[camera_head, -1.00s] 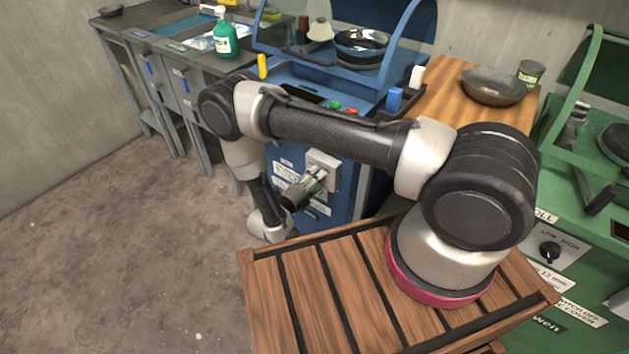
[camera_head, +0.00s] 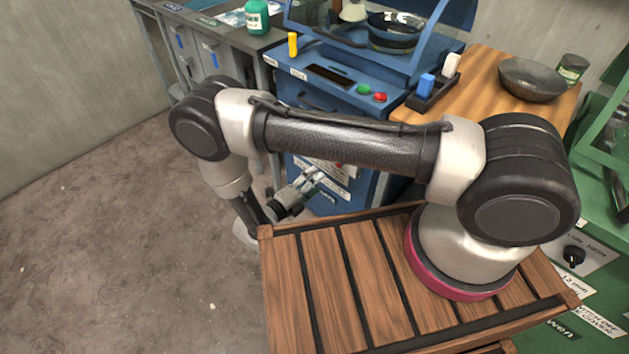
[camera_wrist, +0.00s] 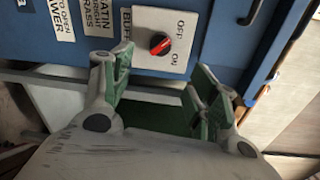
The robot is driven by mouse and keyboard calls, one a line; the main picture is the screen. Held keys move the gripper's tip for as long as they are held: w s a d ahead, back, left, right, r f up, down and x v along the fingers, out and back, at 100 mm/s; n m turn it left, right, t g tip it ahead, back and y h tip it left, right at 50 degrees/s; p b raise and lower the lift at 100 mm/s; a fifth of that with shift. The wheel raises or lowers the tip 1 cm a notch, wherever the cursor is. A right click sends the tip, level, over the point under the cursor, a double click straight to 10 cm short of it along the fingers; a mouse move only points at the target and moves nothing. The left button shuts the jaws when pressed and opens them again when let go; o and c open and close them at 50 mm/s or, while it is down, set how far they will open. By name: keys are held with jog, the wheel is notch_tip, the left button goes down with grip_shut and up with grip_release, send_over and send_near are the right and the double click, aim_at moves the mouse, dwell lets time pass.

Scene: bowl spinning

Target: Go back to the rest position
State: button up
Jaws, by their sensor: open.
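My gripper (camera_head: 316,180) is open and empty in front of the blue machine (camera_head: 335,85), below my arm's long dark link. In the wrist view its two green-padded fingers (camera_wrist: 163,78) are spread apart. Beyond them is a white switch plate (camera_wrist: 178,38) marked OFF and ON with a red knob (camera_wrist: 160,43). The fingers appear apart from the knob. I cannot tell which mark the knob points to. In the head view my arm's link partly hides the switch plate.
A slatted wooden deck (camera_head: 322,275) lies under my arm's base. A wooden table with a dark bowl (camera_head: 532,80) and a can (camera_head: 571,69) is at the back right. A green machine (camera_head: 598,262) stands at the right. Bare floor (camera_head: 130,240) is open at left.

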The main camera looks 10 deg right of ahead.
dwell(0.3)
jog(key=s+d+r+m+g+h, duration=0.1)
jog(key=s+d+m+g, duration=0.4)
jog(key=m, duration=0.3)
jog(key=s+d+r+m+g+y, duration=0.25)
jog(key=r+m+g, duration=0.25)
jog(key=r+m, duration=0.6)
jog(key=s+d+r+m+g+y, duration=0.15)
jog(key=r+m+g+y, duration=0.25)
jog(key=r+m, duration=0.7)
jog(key=s+d+r+m+t+y, duration=0.2)
jog(key=d+r, duration=0.3)
jog(key=r, duration=0.4)
jog(key=s+d+r+m+t+y, duration=0.3)
jog(key=s+d+r+m, duration=0.2)
jog(key=r, duration=0.4)
jog(key=s+d+r+m+t+y, duration=0.3)
jog(key=d+r+m, duration=0.1)
jog(key=r, duration=0.5)
jog(key=shift+s+d, duration=0.15)
jog(key=shift+d, duration=0.5)
jog(key=shift+y, duration=0.25)
